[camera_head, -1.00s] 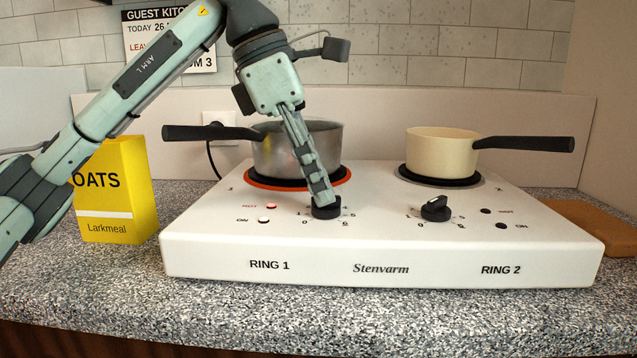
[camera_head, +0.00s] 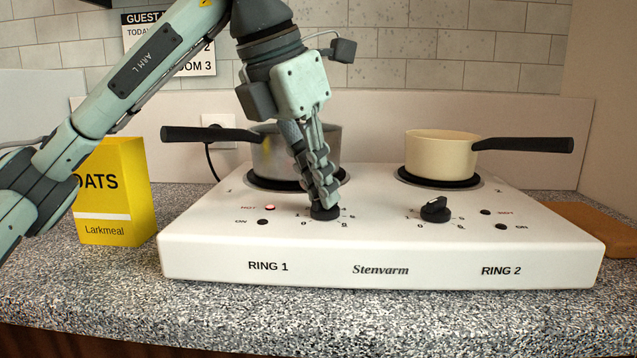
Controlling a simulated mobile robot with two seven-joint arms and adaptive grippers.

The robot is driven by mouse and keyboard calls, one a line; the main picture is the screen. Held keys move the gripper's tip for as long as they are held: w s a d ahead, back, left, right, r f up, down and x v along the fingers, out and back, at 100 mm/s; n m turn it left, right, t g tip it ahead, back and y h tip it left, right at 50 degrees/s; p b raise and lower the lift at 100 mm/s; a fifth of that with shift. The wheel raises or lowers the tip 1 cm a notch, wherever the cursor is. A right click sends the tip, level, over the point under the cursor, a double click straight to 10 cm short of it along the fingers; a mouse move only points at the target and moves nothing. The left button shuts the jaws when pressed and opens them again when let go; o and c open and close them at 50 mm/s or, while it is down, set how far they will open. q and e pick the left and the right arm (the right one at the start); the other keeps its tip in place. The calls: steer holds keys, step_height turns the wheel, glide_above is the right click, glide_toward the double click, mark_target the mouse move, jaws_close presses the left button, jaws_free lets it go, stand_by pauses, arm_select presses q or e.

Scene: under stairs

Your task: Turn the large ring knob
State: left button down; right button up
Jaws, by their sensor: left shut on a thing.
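The large ring knob (camera_head: 325,213) is the black knob above the RING 1 label on the white hob (camera_head: 210,250). My left gripper (camera_head: 324,200) reaches down from above and is shut on this knob, so its fingers hide most of the knob and its pointer. The left ring (camera_head: 262,182) behind it looks dark, with no orange glow. A steel pan (camera_head: 262,158) stands on that ring, partly hidden by my gripper. The left HOT lamp (camera_head: 270,208) is lit, and the ON lamp (camera_head: 262,222) below it is dark. My right gripper does not show.
The second knob (camera_head: 435,209) is to the right, with a cream pan (camera_head: 440,155) on the ring behind it. The steel pan's black handle (camera_head: 205,134) points left near my arm. A yellow oats box (camera_head: 112,195) stands left of the hob. A wooden board (camera_head: 590,225) lies at the right.

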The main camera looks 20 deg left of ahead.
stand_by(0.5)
arm_select(q)
steer(key=c, duration=1.6)
jaws_free()
steer(key=v, duration=1.2)
